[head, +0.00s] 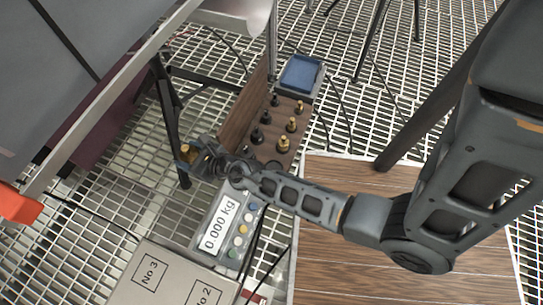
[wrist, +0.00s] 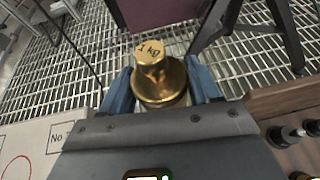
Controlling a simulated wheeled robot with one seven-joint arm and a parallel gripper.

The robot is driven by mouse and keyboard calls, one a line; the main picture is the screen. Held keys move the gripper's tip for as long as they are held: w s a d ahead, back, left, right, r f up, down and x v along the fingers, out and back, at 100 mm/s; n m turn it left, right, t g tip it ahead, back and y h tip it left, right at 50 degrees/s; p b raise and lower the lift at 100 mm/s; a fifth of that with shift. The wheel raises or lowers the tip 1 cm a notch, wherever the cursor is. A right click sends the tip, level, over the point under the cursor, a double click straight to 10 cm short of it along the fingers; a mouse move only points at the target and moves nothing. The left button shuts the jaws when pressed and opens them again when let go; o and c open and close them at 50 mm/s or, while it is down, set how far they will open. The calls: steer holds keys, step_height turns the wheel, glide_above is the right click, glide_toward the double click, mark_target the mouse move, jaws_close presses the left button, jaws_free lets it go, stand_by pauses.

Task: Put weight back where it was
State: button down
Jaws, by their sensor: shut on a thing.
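My gripper (head: 196,160) is shut on a brass weight (head: 186,152). In the wrist view the weight (wrist: 160,78) sits upright between the blue fingers (wrist: 120,92) and its knob reads "1 kg". It is held above the grating, left of the wooden weight rack (head: 240,108). Brass weights (head: 292,125) stand in one row on the rack, with black weights (head: 266,118) in a row beside them. My arm covers the rack's near end, so I cannot tell which places there are empty.
A scale panel (head: 220,228) reads "0.000 kg". A box marked "No 3" and "No 2" (head: 165,275) lies at the bottom. A blue-lined tray (head: 300,73) is at the rack's far end. Dark legs (head: 168,120) stand close to my gripper. A wooden board (head: 340,275) lies right.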

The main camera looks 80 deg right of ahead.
steer(key=s+d+f+m+g+h, duration=0.3)
steer(key=s+d+f, duration=0.1)
steer(key=s, duration=0.7)
steer(key=s+d+f+m+g+h+b, duration=0.1)
steer(key=s+d+f+m+g+h, duration=0.2)
steer(key=s, duration=0.8)
steer(key=s+d+f+m+g+h, duration=0.2)
steer(key=s+d+f+m, duration=0.3)
steer(key=s, duration=0.6)
steer(key=shift+n, duration=0.4)
steer(key=w+f+b, duration=0.1)
steer(key=w+f, duration=0.1)
steer(key=w, duration=0.1)
steer(key=w+f+b, duration=0.2)
steer(key=w, duration=0.2)
steer(key=w+a+f+b, duration=0.1)
steer(key=w+f, duration=0.1)
steer(key=w, duration=0.1)
steer(key=shift+w+f+b, duration=0.2)
steer(key=shift+w+b, duration=0.15)
steer(key=shift+b, duration=0.05)
steer(key=shift+f+b, duration=1.5)
steer(key=shift+f, duration=0.5)
steer(key=shift+w+f, duration=0.1)
steer(key=shift+c, duration=1.2)
jaws_free()
steer(key=p+v, duration=0.4)
steer(key=v, duration=0.8)
steer(key=shift+a, duration=0.1)
